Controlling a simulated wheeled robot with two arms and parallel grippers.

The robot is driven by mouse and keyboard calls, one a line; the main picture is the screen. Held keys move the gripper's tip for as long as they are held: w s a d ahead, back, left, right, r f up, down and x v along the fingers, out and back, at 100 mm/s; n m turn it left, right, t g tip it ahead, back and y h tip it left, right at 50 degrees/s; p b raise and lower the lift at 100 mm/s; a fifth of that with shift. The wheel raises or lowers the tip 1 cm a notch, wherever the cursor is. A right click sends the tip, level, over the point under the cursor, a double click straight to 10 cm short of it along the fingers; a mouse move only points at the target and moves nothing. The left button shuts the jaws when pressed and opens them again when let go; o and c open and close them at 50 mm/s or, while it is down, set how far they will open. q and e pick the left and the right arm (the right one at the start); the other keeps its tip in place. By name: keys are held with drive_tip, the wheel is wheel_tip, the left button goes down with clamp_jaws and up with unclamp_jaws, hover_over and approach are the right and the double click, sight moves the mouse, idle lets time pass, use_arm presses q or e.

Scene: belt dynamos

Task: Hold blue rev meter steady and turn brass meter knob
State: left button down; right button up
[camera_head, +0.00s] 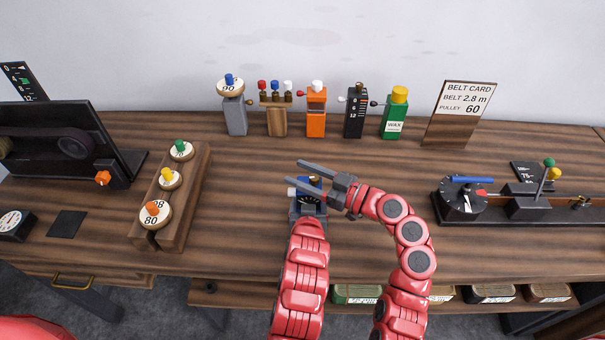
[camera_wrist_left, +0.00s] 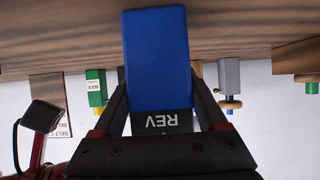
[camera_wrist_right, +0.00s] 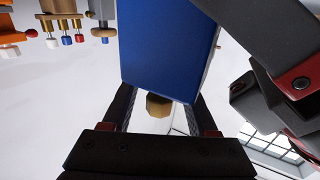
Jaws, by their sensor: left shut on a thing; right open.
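The blue rev meter (camera_head: 300,186) stands near the middle of the workbench, partly hidden by my grippers. My left gripper (camera_head: 308,208) is shut on its body; in the left wrist view the fingers flank the blue case (camera_wrist_left: 158,50) and the REV label (camera_wrist_left: 165,121). The brass meter knob (camera_wrist_right: 158,105) shows in the right wrist view below the blue case, between the fingers of my right gripper (camera_wrist_right: 162,100). The right gripper is open, its fingers reaching left over the meter top in the head view. Whether either finger touches the knob cannot be told.
A wooden rack (camera_head: 185,210) with numbered pulleys stands left, beside a dark belt machine (camera_head: 60,150). Several small coloured devices, including the green wax block (camera_head: 394,118), line the back by the belt card (camera_head: 460,115). A black fixture (camera_head: 465,205) is at right. Bare wood lies around the meter.

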clamp_jaws()
idle(0.3)
drive_tip(key=shift+f+m+t, duration=0.1)
drive_tip(key=shift+m+t, duration=0.3)
drive_tip(key=shift+w+d+m+t+h, duration=0.15)
drive_tip(key=shift+w+m+t+h, duration=0.05)
drive_tip(key=shift+m+t+h, duration=0.9)
unclamp_jaws()
